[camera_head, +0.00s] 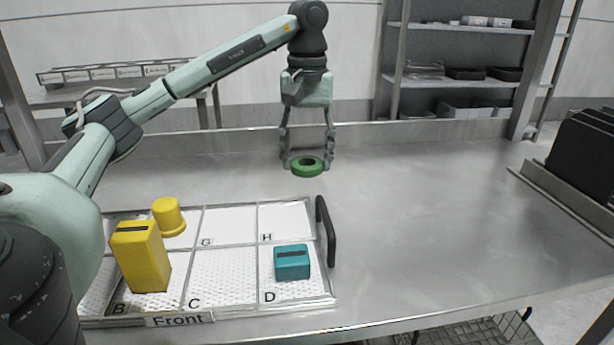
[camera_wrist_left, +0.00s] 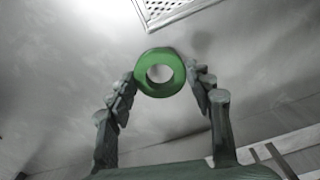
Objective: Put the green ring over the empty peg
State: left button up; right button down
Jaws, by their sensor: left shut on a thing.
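My left gripper (camera_head: 307,162) points down over the back middle of the metal table, its two fingers on either side of the green ring (camera_head: 307,173). It is shut on the ring, which lies about flat with its hole facing up. In the left wrist view the ring (camera_wrist_left: 143,76) sits between the fingertips, with open table seen through its hole. A soft shadow beside it suggests it is a little above the table. I cannot make out an empty peg in either view. My right gripper is not in view.
A divided white tray (camera_head: 225,316) labelled "Front" stands at the front left, with a black handle (camera_head: 326,231). It holds a yellow block (camera_head: 141,258), a yellow cylinder piece (camera_head: 168,217) and a teal block (camera_head: 292,264). A rack of dark panels (camera_head: 582,150) stands far right. The table's middle right is clear.

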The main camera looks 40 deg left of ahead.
aim_at(307, 189)
pick_arm(q)
jog(key=shift+f, duration=1.95)
jog(key=shift+f, duration=0.15)
jog(key=o, duration=1.2)
